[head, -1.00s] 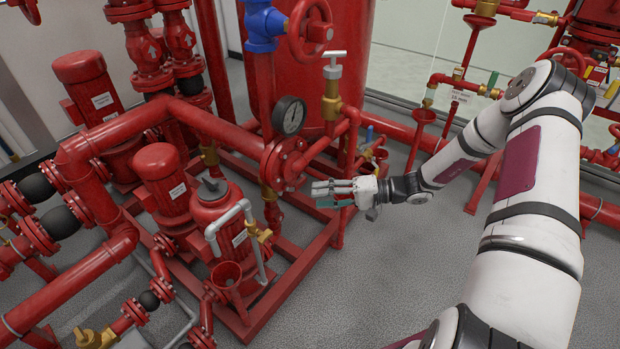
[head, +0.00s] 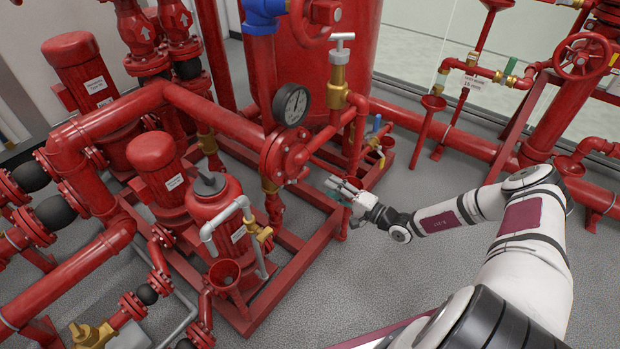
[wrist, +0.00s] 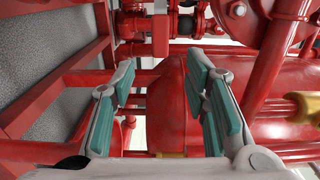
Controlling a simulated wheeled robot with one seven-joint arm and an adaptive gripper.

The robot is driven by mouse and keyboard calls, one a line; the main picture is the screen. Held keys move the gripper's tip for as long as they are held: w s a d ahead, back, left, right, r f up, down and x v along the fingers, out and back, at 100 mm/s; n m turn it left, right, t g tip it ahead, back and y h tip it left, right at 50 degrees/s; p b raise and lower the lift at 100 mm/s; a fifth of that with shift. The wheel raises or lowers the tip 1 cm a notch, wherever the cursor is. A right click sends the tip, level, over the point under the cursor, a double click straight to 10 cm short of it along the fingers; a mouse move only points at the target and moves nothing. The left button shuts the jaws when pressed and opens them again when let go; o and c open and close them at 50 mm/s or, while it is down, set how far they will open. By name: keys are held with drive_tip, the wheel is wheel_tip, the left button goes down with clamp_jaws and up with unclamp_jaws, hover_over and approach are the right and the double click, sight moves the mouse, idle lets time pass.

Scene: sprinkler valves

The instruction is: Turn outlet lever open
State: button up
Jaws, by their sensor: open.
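My gripper (head: 346,189) is open and empty, low in front of the round red flange below the pressure gauge. In the wrist view its two teal-padded fingers (wrist: 160,75) are apart with red pipework behind them. A small blue lever (head: 377,123) stands upright on a brass valve, behind and right of the gripper, apart from it. A brass valve with a yellow handle (head: 262,235) sits on the grey pipe of the small pump at left. I cannot tell which of these is the outlet lever. A brass part (wrist: 305,106) shows at the wrist view's right edge.
The pressure gauge (head: 292,105) and a brass valve with a white T-handle (head: 338,80) rise above the gripper. A red base frame (head: 300,268) runs along the floor below. Grey floor (head: 330,290) is free in front and right. A red pipe run lies behind my arm.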

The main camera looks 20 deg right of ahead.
sight(306, 175)
drive_tip(key=b+x, duration=0.2)
drive_tip(key=x, duration=0.7)
drive_tip(key=shift+w+a+b, duration=0.2)
drive_tip(key=shift+b, duration=0.2)
clamp_jaws()
